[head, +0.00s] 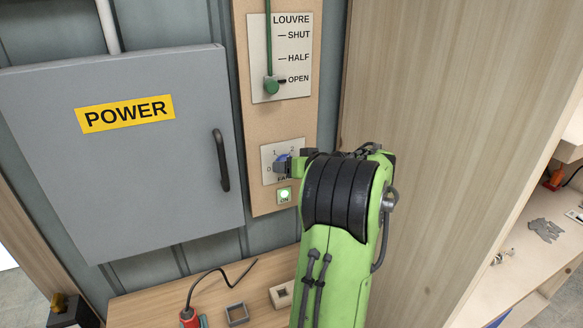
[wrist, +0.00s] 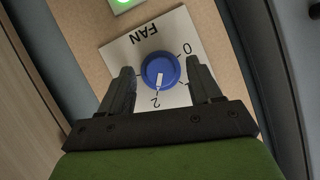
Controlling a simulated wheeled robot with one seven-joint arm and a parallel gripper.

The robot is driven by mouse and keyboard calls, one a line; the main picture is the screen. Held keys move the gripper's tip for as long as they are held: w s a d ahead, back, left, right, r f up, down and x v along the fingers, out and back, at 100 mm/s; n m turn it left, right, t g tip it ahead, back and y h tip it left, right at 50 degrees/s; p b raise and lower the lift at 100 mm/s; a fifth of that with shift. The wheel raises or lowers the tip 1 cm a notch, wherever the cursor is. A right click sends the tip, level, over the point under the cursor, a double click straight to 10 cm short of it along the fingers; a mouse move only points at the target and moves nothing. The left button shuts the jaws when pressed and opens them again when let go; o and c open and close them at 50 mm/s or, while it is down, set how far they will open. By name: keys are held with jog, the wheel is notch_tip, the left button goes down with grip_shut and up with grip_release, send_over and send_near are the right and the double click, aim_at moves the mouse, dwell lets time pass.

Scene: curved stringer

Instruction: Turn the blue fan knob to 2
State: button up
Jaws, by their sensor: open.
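The blue fan knob (wrist: 161,67) sits on a white plate marked FAN, seen turned around in the wrist view. Its white pointer mark points down in that view, toward the tick and the number 2. The 0 is at the upper right; the number 1 is hidden by a finger. My gripper (wrist: 160,86) is open, one finger on each side of the knob, with a gap showing on both sides. In the head view my gripper (head: 291,164) is at the fan plate and covers part of the knob (head: 280,161).
A lit green ON button (head: 284,195) is just below the fan plate. The louvre lever (head: 271,85) above stands at OPEN. A grey POWER cabinet (head: 120,190) with a black handle is at left. A wooden panel (head: 440,120) stands at right. Small items lie on the bench below.

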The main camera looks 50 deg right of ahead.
jog(key=v, duration=1.5)
jog(key=shift+s+r, duration=0.2)
jog(key=shift+s, duration=0.1)
jog(key=shift+a, duration=0.1)
jog(key=w+a+f+n+g+y, duration=0.15)
jog(key=w+a, duration=0.35)
jog(key=a, duration=0.6)
jog(key=w+a+n+g+y, duration=0.1)
jog(key=w+a+n+y, duration=0.3)
jog(key=a, duration=0.7)
jog(key=s+a+f+n+g, duration=0.1)
jog(key=s+a+f+g, duration=0.1)
jog(key=s+a, duration=0.4)
jog(key=s+a+f+g+h, duration=0.1)
jog(key=s+a+f+g, duration=0.1)
jog(key=s+a+f, duration=0.3)
jog(key=s+a, duration=0.1)
jog(key=a, duration=0.2)
jog(key=shift+f+n, duration=0.25)
jog(key=shift+n, duration=0.1)
jog(key=shift+s+a+h, duration=0.1)
jog(key=shift+s+h, duration=0.1)
jog(key=shift+h, duration=0.05)
